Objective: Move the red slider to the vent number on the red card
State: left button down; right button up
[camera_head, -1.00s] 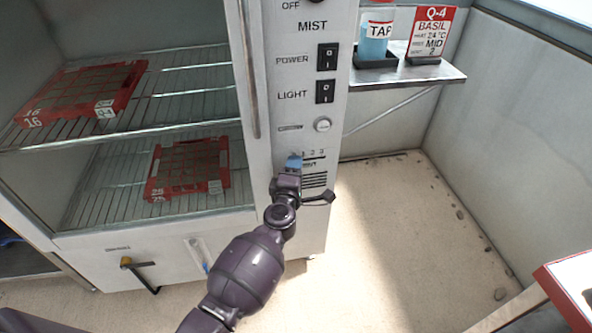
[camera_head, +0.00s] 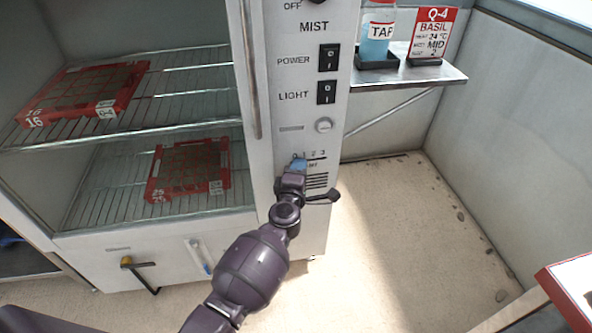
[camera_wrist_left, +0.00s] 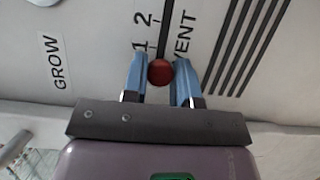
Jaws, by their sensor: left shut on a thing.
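The red slider (camera_wrist_left: 160,72) is a round red knob on a dark slot in the vent panel. It sits between the blue fingertips of my left gripper (camera_wrist_left: 160,85), which is shut on it. In the wrist view the knob is close to the 1, with the 2 farther along the slot. In the head view my left gripper (camera_head: 299,165) covers the slider and the low end of the 0-to-3 vent scale (camera_head: 316,157). The red card (camera_head: 432,38) reads Q-4, BASIL, 24 °C, MID and 2; its small row labels are blurred. My right gripper is out of view.
POWER (camera_head: 328,58) and LIGHT (camera_head: 326,92) switches and a round knob (camera_head: 324,125) are above the scale. Vent slits lie below it. The shelf (camera_head: 440,76) with the TAP bottle (camera_head: 378,30) juts out to the right. Red trays stand on wire racks at left.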

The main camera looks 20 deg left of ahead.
aim_at(317, 159)
pick_arm(q)
jog(key=w+d, duration=0.2)
jog(key=d, duration=0.1)
jog(key=shift+w+d+f, duration=0.1)
jog(key=shift+d, duration=0.05)
jog(key=shift+w+d, duration=0.1)
jog(key=c, duration=0.9)
grip_release()
